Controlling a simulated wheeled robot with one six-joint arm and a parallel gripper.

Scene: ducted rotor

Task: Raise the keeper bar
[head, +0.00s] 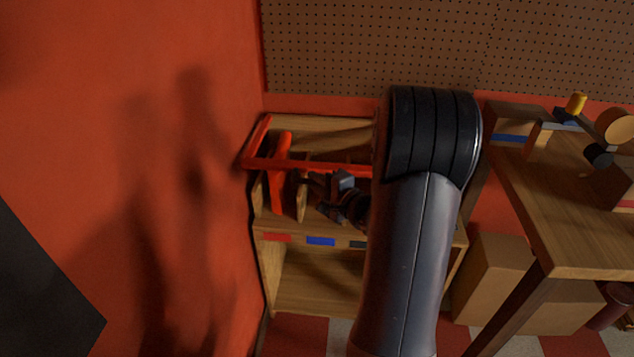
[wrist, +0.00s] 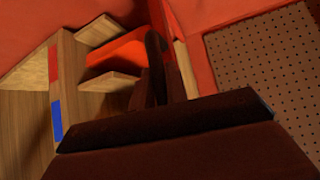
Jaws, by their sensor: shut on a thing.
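The keeper bar (head: 310,165) is a thin red bar across the front of a wooden shelf bay in the head view. Its left side arm runs back toward the wall, and its right end is hidden behind my arm. My gripper (head: 312,180) is at the bar's middle, dark and partly in shadow. It is shut on the bar, though the contact is hard to see. In the wrist view the dark fingers (wrist: 162,75) stand close together. A red-orange upright piece (head: 280,170) sits between wooden dividers left of my gripper; it also shows in the wrist view (wrist: 120,50).
The wooden shelf (head: 290,231) carries red, blue and dark labels on its front edge. A red wall (head: 150,120) stands close on the left, and a pegboard (head: 350,50) is behind. A workbench (head: 560,220) and cardboard boxes (head: 490,275) are to the right.

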